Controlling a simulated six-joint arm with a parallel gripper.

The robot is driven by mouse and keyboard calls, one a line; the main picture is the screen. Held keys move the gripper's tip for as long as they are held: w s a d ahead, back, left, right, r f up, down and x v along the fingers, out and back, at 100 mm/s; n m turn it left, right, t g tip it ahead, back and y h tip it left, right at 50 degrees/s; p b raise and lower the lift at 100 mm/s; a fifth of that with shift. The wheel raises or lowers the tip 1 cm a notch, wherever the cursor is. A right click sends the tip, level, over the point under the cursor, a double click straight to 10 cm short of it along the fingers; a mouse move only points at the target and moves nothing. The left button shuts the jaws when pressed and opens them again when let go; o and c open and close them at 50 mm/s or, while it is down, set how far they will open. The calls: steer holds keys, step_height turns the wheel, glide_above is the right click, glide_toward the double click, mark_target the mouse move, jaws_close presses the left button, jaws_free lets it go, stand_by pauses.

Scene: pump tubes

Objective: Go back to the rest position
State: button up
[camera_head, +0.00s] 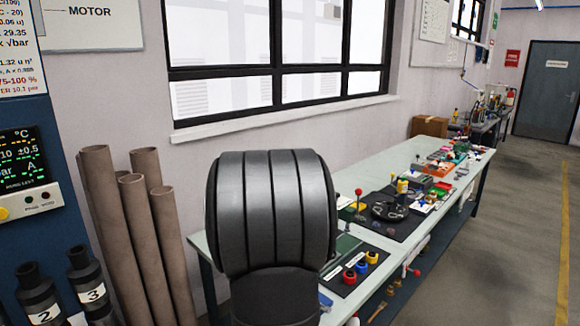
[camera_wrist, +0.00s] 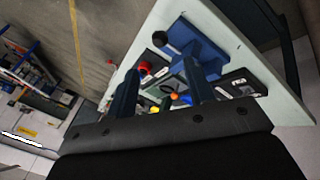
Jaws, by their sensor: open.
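My gripper (camera_wrist: 160,68) shows in the wrist view, with its two dark fingers spread apart and nothing held between them. It is above or near the pale workbench (camera_wrist: 218,28); the exact height cannot be told. A blue fixture (camera_wrist: 190,45) and a lever with a dark ball knob (camera_wrist: 160,39) lie beyond the fingertips. Red (camera_wrist: 146,67), orange and yellow knobs show around and between the fingers. In the head view my own black ribbed arm link fills the middle foreground, and my gripper is not visible there.
Several brown tubes (camera_head: 155,230) stand against the wall at left, beside dark fittings labelled 2 (camera_head: 40,300) and 3 (camera_head: 92,290). The long bench (camera_head: 330,215) runs along the window, with red, blue and yellow knobs (camera_head: 361,267) and tools on it. The floor at right (camera_head: 510,240) is clear.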

steer(key=x, duration=1.3)
steer(key=shift+w+d+f, duration=0.15)
steer(key=shift+w+f, duration=0.05)
steer(key=shift+f, duration=0.05)
steer(key=shift+w+d+r, duration=0.1)
steer(key=shift+d+r, duration=0.05)
steer(key=shift+r, duration=0.1)
steer(key=shift+w+d+r+g+y, duration=0.3)
steer(key=shift+r+g+y, duration=0.1)
steer(key=shift+g+y, duration=0.3)
